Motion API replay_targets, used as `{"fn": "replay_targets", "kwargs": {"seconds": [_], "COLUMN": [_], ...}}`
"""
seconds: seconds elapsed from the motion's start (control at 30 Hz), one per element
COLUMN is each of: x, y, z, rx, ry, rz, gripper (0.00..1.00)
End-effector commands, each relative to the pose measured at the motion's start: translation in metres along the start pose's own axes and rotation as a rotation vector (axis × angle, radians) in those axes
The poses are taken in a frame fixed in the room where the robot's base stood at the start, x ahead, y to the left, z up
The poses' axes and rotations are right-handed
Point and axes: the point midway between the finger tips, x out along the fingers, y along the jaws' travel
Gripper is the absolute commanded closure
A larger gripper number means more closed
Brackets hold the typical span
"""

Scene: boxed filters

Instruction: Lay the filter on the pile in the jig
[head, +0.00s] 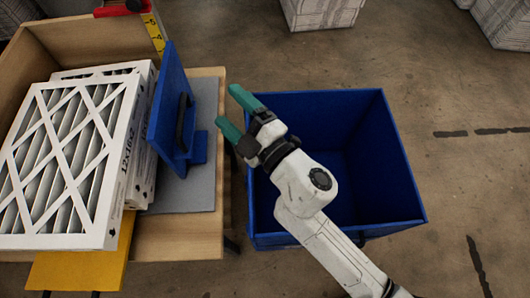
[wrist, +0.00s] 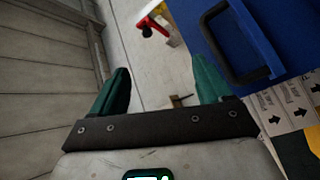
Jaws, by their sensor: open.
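White-framed pleated filters lie in a pile at the left in the head view. The top filter (head: 65,160) has a lattice face and "12x16x2" on its side, and sits shifted toward the front-left over those beneath. A blue upright plate (head: 165,105) with a black handle (head: 184,120) stands along the pile's right side; it shows in the wrist view too (wrist: 245,35). Filter edges with arrows (wrist: 290,105) show below it there. My gripper (head: 229,106) is open and empty, right of the blue plate and apart from it; both teal fingers show in the wrist view (wrist: 160,66).
The pile is on a wooden bench (head: 180,238) with a raised wooden side (head: 25,60) and grey mat (head: 203,180). A yellow panel (head: 75,270) juts at the front. An empty-looking blue bin (head: 385,150) stands beneath my arm.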

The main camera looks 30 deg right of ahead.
Motion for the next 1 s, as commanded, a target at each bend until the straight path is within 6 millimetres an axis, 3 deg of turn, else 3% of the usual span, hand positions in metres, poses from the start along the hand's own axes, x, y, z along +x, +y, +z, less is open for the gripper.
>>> {"fn": "replay_targets", "kwargs": {"seconds": [0.03,0.2,0.3,0.4,0.53,0.7,0.83,1.0], "x": [-0.007,-0.053,-0.092,-0.136,-0.196,-0.262,-0.292,-0.306], "y": [0.011,0.021,0.010,-0.011,-0.044,-0.082,-0.097,-0.103], "z": [0.031,0.129,0.171,0.200,0.213,0.196,0.178,0.167], "rx": [0.059,0.291,0.434,0.576,0.756,0.942,1.020,1.053], "ry": [-0.118,-0.524,-0.749,-0.962,-1.215,-1.459,-1.561,-1.607], "rz": [0.021,0.039,0.011,-0.048,-0.169,-0.373,-0.500,-0.573], "gripper": [0.22,0.22,0.22,0.22,0.22,0.22,0.22,0.22]}}
